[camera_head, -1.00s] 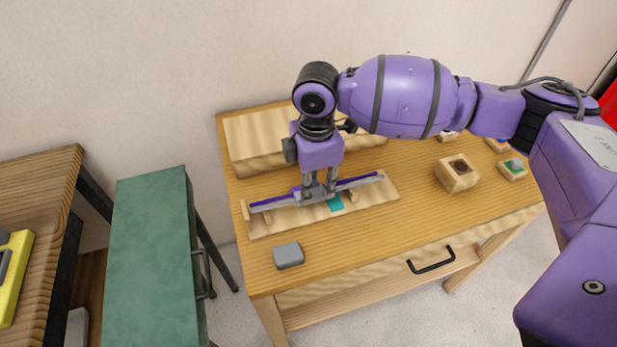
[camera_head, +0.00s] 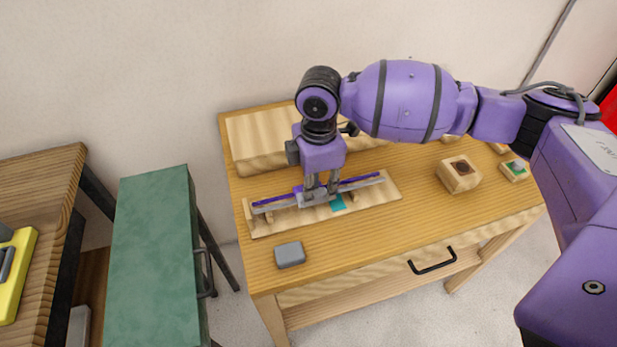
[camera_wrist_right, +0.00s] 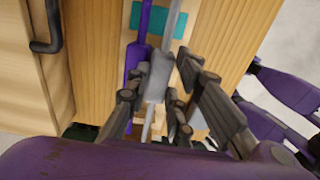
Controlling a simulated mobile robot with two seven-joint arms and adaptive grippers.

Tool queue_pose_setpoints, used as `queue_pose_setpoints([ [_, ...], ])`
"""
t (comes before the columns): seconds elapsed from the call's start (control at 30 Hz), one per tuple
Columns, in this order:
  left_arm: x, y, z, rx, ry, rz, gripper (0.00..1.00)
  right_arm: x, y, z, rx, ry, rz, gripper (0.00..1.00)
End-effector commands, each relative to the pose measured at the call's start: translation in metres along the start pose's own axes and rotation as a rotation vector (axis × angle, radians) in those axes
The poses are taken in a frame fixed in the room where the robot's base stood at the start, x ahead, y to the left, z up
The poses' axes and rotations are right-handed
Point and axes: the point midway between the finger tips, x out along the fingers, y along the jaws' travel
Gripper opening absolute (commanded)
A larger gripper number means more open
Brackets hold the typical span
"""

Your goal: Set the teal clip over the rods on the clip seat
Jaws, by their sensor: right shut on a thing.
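My right gripper (camera_head: 321,193) points down over the wooden rod board (camera_head: 378,198). It is shut on the grey block of a grey rod (camera_head: 365,184), also seen between the fingers in the wrist view (camera_wrist_right: 157,75). A purple rod (camera_head: 268,199) lies alongside it, close and roughly parallel. A flat-looking teal patch (camera_head: 338,203) shows on the board beneath the rods and in the wrist view (camera_wrist_right: 158,19); I cannot tell whether it is the clip seat. A small wooden block (camera_head: 515,170) at the right holds a green-teal piece, possibly the teal clip. My left gripper is out of view.
A grey block (camera_head: 290,255) lies in front of the board. A wooden block with a dark recess (camera_head: 459,174) stands to the right. A long wooden block (camera_head: 255,140) lies behind. A green cabinet (camera_head: 155,250) stands left of the table. The table's front right is clear.

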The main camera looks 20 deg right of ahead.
Motion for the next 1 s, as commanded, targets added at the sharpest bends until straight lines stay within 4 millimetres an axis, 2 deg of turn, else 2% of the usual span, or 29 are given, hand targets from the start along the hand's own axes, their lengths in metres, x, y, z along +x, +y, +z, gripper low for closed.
queue_pose_setpoints([
  [0.57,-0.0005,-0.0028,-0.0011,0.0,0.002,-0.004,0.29,0.0051,-0.0006,0.0,-0.001,0.0,-0.001,0.0],
  [0.6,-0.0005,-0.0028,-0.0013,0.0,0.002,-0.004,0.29,0.0052,-0.0006,0.0,0.0,0.0,-0.001,0.24],
  [0.73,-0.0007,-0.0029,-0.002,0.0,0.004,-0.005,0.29,0.0053,-0.0007,0.0,0.0,0.0,-0.001,0.41],
  [0.77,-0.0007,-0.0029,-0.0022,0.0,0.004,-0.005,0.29,0.0053,-0.0007,0.0,0.0,0.0,-0.001,0.43],
  [1.0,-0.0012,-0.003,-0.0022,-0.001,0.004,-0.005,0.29,0.0052,-0.0007,0.0001,0.0,0.0,-0.002,0.43],
])
